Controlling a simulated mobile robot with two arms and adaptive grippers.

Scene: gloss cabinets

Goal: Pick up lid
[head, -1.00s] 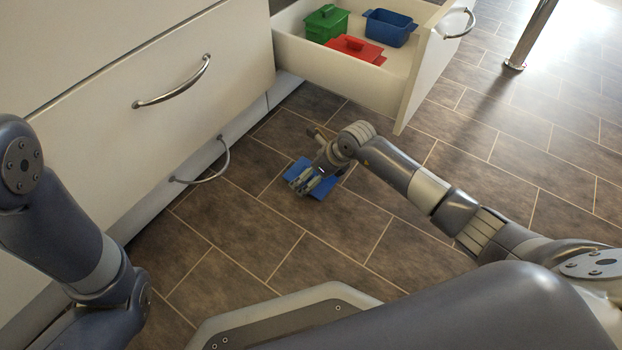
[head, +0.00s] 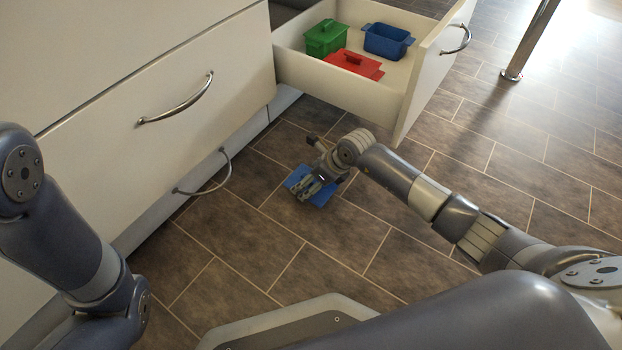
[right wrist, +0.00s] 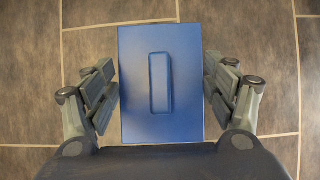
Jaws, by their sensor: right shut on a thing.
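The blue lid (right wrist: 130,75) is a flat rectangle with a raised bar handle in its middle. In the head view the lid (head: 297,177) is low over the tiled floor, in front of the open drawer; I cannot tell if it touches the floor. My right gripper (head: 311,190) is over the lid and shut on it. In the right wrist view its fingers (right wrist: 162,92) are at the lid's left and right edges. Part of the lid is hidden by the gripper in the head view. My left arm shows at the left, but its gripper is out of view.
White cabinet fronts with metal handles (head: 177,105) stand left. A metal leg (head: 528,40) stands back right. Floor to the right is clear.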

